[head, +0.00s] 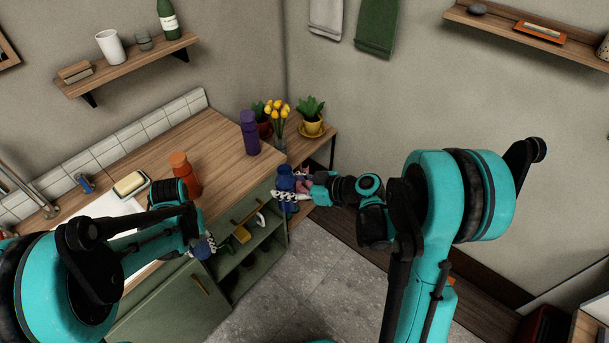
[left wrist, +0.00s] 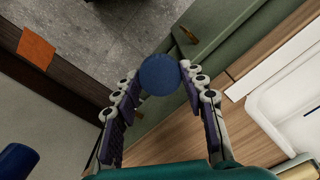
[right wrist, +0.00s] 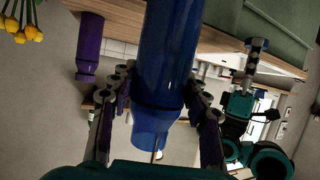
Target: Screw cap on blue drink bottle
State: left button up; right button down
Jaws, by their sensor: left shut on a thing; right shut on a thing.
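The blue drink bottle (head: 286,178) stands upright in my right gripper (head: 287,195), held off the counter's right end. In the right wrist view the fingers close on both sides of the blue bottle (right wrist: 168,50). My left gripper (head: 205,247) is shut on the round blue cap (left wrist: 160,75), which sits between its fingertips. The left gripper and cap (right wrist: 257,43) also show in the right wrist view, apart from the bottle. The bottle (left wrist: 17,161) shows at the lower left of the left wrist view.
An orange bottle (head: 184,174) and a purple bottle (head: 249,134) stand on the wooden counter (head: 222,162). A soap dish (head: 130,186) is near the sink. Green cabinets (head: 165,308) lie below. Yellow flowers (head: 279,108) and a potted plant (head: 311,118) stand behind. The floor ahead is clear.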

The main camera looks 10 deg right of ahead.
jog(key=w+a+f+n+g+y, duration=0.1)
jog(key=a+f+n+g+y, duration=0.1)
jog(key=a+f+n+g, duration=0.2)
jog(key=a+n+g, duration=0.1)
jog(key=a+g, duration=0.1)
jog(key=a, duration=0.1)
jog(key=shift+a+n+y, duration=0.15)
jog(key=shift+n+y, duration=0.15)
pick_arm(q)
jog(key=w+d+r+m, duration=0.6)
jog(key=w+d+r, duration=0.7)
jog(key=r, duration=0.1)
jog(key=s+d+r+n, duration=0.1)
jog(key=s+d+r, duration=0.2)
jog(key=d+r, duration=0.3)
jog(key=shift+s+r, duration=0.4)
jog(key=shift+r, duration=0.4)
jog(key=shift+f, duration=0.1)
jog(key=shift+f, duration=1.95)
jog(key=shift+d, duration=0.1)
